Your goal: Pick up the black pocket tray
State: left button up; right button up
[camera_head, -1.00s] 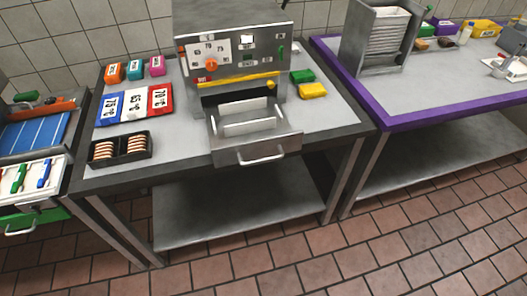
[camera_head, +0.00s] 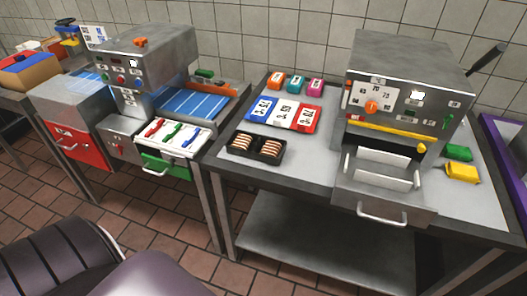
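The black pocket tray (camera_head: 252,157) sits on the metal table (camera_head: 222,167), near its left front corner. It is a low dark tray with two pockets side by side. Each pocket holds a row of round tan-and-brown pieces standing on edge. The tray lies flat, and nothing is touching it from above. Neither of my grippers shows in the head view, so I cannot see whether they are open or shut.
A blue, white and red card set (camera_head: 283,115) lies behind the tray. A steel machine (camera_head: 400,115) with an open drawer (camera_head: 385,190) stands to its right. A machine station with colored levers (camera_head: 172,135) is to the left.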

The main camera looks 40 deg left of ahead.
aim_at(253, 153)
jog(key=j+z, duration=0.15)
jog(key=j, duration=0.6)
jog(key=k+j+z, duration=0.15)
jog(key=j, duration=0.6)
jog(key=j+z, duration=0.15)
jog(key=j, duration=0.6)
